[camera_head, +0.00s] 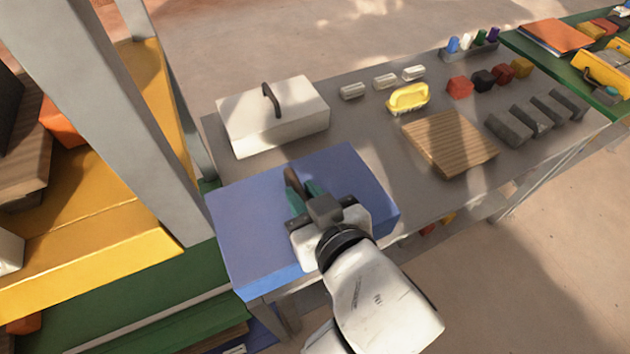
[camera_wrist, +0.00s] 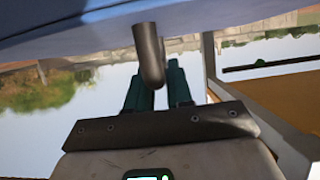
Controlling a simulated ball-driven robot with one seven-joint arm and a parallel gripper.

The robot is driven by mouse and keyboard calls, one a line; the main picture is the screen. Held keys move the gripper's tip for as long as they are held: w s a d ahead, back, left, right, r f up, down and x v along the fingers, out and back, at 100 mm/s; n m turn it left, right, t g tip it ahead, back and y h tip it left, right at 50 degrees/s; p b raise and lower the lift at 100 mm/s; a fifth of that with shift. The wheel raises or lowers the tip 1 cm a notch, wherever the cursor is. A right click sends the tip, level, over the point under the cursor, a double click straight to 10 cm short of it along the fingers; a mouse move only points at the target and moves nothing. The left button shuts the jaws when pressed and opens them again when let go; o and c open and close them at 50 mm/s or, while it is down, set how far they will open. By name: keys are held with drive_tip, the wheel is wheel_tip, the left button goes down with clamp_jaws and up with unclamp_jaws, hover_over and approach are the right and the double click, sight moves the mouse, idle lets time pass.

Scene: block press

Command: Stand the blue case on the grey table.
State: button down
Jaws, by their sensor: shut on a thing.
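The blue case (camera_head: 245,225) is at the near left corner of the grey table (camera_head: 372,140) in the head view, its broad top facing up and its near side past the table's front edge. My gripper (camera_head: 303,190) is over the case, with its teal fingers shut on the case's dark handle (camera_head: 291,180). In the wrist view, the handle (camera_wrist: 149,55) runs down between the fingertips (camera_wrist: 155,85), and the blue case (camera_wrist: 75,25) fills the top. The case hides the table corner beneath it; I cannot tell whether its underside touches the table.
A white case (camera_head: 275,115) with a dark handle stands just behind the blue case. A yellow brush-like thing (camera_head: 408,98), a wooden board (camera_head: 450,143) and several small blocks cover the right of the table. A grey post (camera_head: 115,110) and yellow shelf (camera_head: 90,255) are close at left.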

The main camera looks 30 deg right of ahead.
drive_tip(key=w+d+f, duration=0.1)
drive_tip(key=w, duration=0.1)
drive_tip(key=w+d+f, duration=0.1)
drive_tip(key=w+d, duration=0.1)
drive_tip(key=w+d+f+p, duration=0.1)
drive_tip(key=w+d, duration=0.1)
drive_tip(key=w+d+f, duration=0.1)
drive_tip(key=f, duration=0.1)
drive_tip(key=w+d+f, duration=0.2)
drive_tip(key=f, duration=0.1)
drive_tip(key=shift+w+f, duration=0.3)
drive_tip(key=shift+f, duration=0.05)
drive_tip(key=shift+w+d+f, duration=0.1)
drive_tip(key=shift+w+f, duration=0.05)
drive_tip(key=shift+f, duration=1.65)
drive_tip(key=shift+f, duration=0.15)
drive_tip(key=c, duration=1)
unclamp_jaws()
